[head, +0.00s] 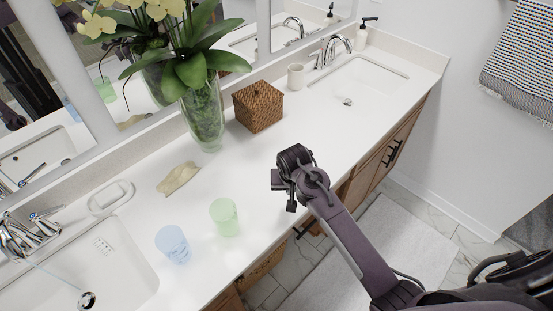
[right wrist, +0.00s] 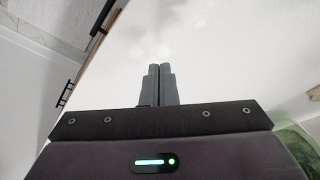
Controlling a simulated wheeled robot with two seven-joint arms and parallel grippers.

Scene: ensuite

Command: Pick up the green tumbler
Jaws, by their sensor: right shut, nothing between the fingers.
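The green tumbler (head: 224,217) is pale and translucent. It stands upright on the white counter (head: 290,205), just right of a blue tumbler (head: 173,244). My right gripper (head: 283,187) is over the counter, up and to the right of the green tumbler and apart from it. In the right wrist view the right gripper's fingers (right wrist: 158,84) are together with nothing between them. The green tumbler cannot be made out in that view. My left gripper is not in view.
A glass vase (head: 204,115) with a plant and a wicker box (head: 258,106) stand behind. A beige cloth-like object (head: 178,178) and a soap dish (head: 110,197) lie left. Sinks are at left (head: 120,255) and far right (head: 375,78). Counter between the gripper and green tumbler is clear.

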